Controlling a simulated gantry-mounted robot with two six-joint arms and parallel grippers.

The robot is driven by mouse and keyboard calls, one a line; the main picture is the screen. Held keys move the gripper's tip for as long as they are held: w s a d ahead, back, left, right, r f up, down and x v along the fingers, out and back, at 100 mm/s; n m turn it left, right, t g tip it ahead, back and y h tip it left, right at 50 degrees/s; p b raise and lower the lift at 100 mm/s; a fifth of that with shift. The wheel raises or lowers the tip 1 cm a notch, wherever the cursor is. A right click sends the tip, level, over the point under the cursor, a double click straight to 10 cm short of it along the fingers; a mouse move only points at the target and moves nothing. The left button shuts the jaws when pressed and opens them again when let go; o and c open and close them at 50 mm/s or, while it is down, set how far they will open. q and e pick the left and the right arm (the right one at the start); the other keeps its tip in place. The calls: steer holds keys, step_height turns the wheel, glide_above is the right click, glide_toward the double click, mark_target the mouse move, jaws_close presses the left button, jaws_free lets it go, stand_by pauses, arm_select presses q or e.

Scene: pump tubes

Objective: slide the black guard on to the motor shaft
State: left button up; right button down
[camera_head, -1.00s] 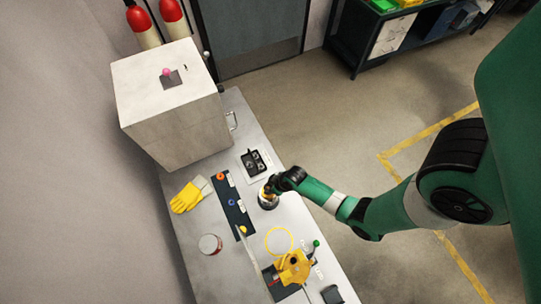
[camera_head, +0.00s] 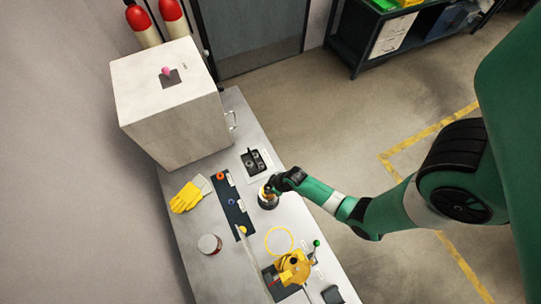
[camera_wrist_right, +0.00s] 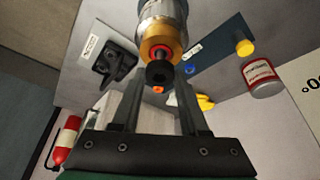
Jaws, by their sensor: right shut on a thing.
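The motor (camera_wrist_right: 163,25) is a silver cylinder with a gold-coloured nose and a red ring at its end. In the head view, the motor (camera_head: 267,200) stands on the bench beside my right gripper (camera_head: 272,188). The black guard (camera_wrist_right: 158,72) is a small black round piece at the motor's nose, with an orange tip just below it. My right gripper (camera_wrist_right: 159,78) is shut on the guard, one finger on each side. My left gripper is not in view.
A dark strip (camera_head: 238,215) with coloured pieces, a tin (camera_head: 209,244) and yellow gloves (camera_head: 184,198) lie left of the motor. A yellow hose loop (camera_head: 279,241) and yellow pump (camera_head: 292,268) are in front. A large cabinet (camera_head: 175,115) stands at the back.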

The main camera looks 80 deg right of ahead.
steer(key=shift+f+b, duration=0.75)
steer(key=shift+f, duration=0.15)
steer(key=shift+c, duration=1.7)
jaws_free()
